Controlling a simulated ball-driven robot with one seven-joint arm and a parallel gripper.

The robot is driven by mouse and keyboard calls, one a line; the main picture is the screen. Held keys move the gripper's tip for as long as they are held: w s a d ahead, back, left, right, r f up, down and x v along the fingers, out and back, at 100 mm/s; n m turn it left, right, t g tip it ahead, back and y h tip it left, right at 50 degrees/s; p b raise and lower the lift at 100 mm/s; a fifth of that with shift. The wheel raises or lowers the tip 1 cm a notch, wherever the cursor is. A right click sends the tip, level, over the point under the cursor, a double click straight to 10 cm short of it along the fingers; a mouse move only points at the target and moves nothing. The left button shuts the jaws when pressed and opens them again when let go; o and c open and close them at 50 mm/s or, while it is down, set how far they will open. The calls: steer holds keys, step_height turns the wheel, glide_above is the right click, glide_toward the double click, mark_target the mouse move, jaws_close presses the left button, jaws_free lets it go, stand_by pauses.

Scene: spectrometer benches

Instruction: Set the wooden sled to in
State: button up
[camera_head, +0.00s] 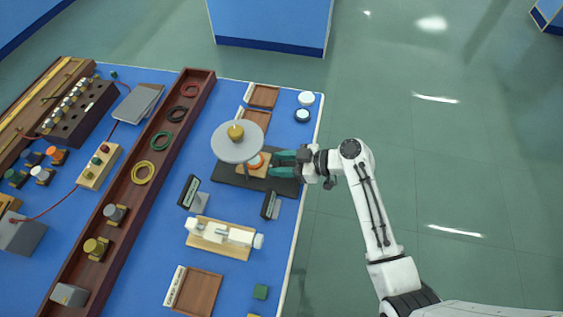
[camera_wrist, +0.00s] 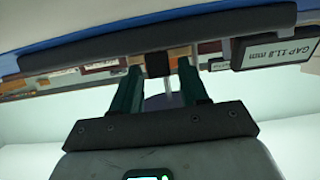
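The wooden sled, as I take it, is the light wooden block (camera_head: 244,170) on a dark base plate (camera_head: 285,186). It carries an orange ring and is partly hidden under a round grey disc (camera_head: 236,148) with a brass knob. My gripper (camera_head: 273,161) reaches in from the right, its teal fingers low over the plate beside the sled. In the wrist view the two fingers (camera_wrist: 158,66) stand apart, with a small black block and a thin grey rod seen between them. I cannot tell whether they touch the block. A display (camera_wrist: 277,51) reads "GAP 11.8 mm".
Two small dark upright panels (camera_head: 189,191) (camera_head: 270,205) stand in front of the plate. A white instrument on a wooden base (camera_head: 222,236) lies nearer. A long brown trough (camera_head: 124,190) with coloured rings runs left. Open floor lies right of the blue bench (camera_head: 306,140).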

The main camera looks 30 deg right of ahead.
mark_target(263, 161)
jaws_close()
stand_by(0.3)
steer(key=shift+w+a+b, duration=1)
steer(key=shift+w+a, duration=0.25)
steer(key=shift+r, duration=0.1)
steer(key=shift+o, duration=0.9)
jaws_free()
